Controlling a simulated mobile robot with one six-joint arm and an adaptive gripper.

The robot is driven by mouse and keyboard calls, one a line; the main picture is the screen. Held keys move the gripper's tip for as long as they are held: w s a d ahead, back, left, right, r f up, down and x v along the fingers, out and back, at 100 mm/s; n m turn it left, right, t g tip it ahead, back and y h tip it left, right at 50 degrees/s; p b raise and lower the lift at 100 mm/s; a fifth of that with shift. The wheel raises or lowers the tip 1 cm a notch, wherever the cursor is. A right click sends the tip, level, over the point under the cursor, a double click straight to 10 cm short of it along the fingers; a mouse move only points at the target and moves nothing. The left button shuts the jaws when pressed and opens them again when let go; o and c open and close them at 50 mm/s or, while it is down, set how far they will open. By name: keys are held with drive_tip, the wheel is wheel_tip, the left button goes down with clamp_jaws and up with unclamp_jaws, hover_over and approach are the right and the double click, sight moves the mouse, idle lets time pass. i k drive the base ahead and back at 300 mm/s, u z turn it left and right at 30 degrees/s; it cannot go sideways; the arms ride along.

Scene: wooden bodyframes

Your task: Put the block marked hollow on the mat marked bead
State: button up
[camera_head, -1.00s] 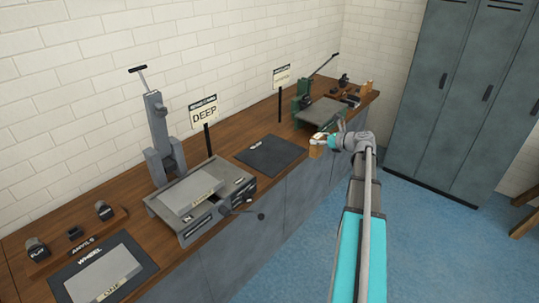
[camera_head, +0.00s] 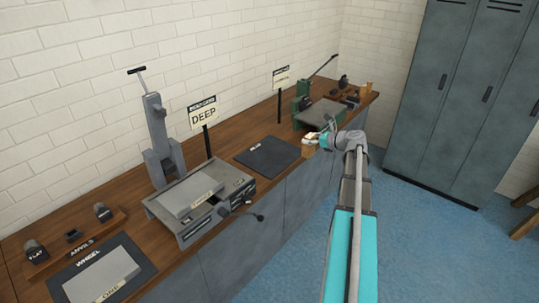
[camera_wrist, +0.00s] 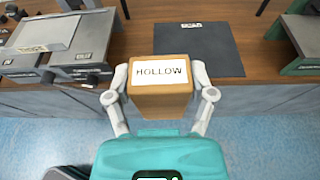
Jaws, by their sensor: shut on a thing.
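My gripper (camera_wrist: 160,92) is shut on a wooden block (camera_wrist: 161,97) with a white label reading HOLLOW. In the head view the block (camera_head: 308,149) is at the right front corner of a dark mat (camera_head: 263,157). In the wrist view this mat (camera_wrist: 198,55) lies beyond the block on the bench, bare, and its small marking near the far edge reads BEAD. The block hides the mat's near left part in the wrist view. Whether the block is over the bench edge or just in front of it is hard to tell.
A grey press with a DEEP sign (camera_head: 204,115) stands left of the mat, a green press (camera_head: 319,107) to its right. A mat marked WHEEL (camera_head: 86,258) holds a grey plate. Anvils (camera_head: 74,235) sit on a wooden stand at left. Lockers (camera_head: 460,95) stand at right.

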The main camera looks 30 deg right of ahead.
sight(272, 155)
drive_tip(key=i, duration=0.95)
